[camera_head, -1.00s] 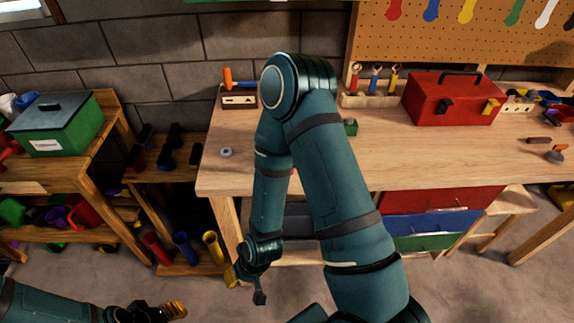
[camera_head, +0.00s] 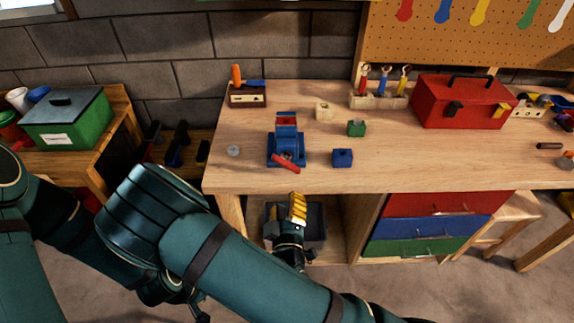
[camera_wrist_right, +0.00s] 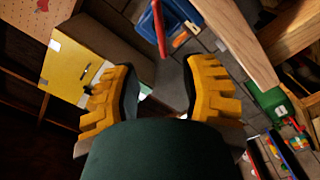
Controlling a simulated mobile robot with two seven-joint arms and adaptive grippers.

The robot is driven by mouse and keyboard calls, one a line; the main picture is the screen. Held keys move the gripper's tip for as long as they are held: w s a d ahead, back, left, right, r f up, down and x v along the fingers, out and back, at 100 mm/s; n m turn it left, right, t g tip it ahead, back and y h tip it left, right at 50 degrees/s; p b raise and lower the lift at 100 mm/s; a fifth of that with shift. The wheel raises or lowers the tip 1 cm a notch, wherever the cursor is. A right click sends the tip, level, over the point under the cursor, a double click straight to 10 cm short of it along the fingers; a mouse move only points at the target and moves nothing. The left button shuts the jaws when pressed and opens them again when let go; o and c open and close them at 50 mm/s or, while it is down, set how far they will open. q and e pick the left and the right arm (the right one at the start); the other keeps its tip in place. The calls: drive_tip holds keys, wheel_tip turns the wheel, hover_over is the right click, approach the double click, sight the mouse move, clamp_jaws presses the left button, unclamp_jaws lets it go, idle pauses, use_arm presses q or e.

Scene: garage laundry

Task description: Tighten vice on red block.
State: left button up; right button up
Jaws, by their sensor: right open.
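The blue vice (camera_head: 286,145) stands on the workbench near its front left part. The red block (camera_head: 286,118) shows at the back upper part of the vice; whether the jaws touch it is too small to tell. The red handle (camera_head: 286,163) of the vice slants at its front, near the bench edge. My right gripper (camera_head: 298,205), with yellow fingers, is just below and in front of the bench edge, apart from the handle. In the wrist view its fingers (camera_wrist_right: 160,92) are spread with nothing between them. My left gripper is not visible; my arms cover the lower left.
A blue block (camera_head: 343,158), a green block (camera_head: 357,128) and a pale block (camera_head: 324,110) stand right of the vice. A grey ring (camera_head: 233,151) lies to its left. A red toolbox (camera_head: 465,101) stands further right. The bench front edge lies between gripper and vice.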

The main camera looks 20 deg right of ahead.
sight(287, 168)
drive_tip(key=x, duration=1.3)
drive_tip(key=shift+w+b, duration=0.25)
drive_tip(key=shift+b, duration=0.1)
clamp_jaws()
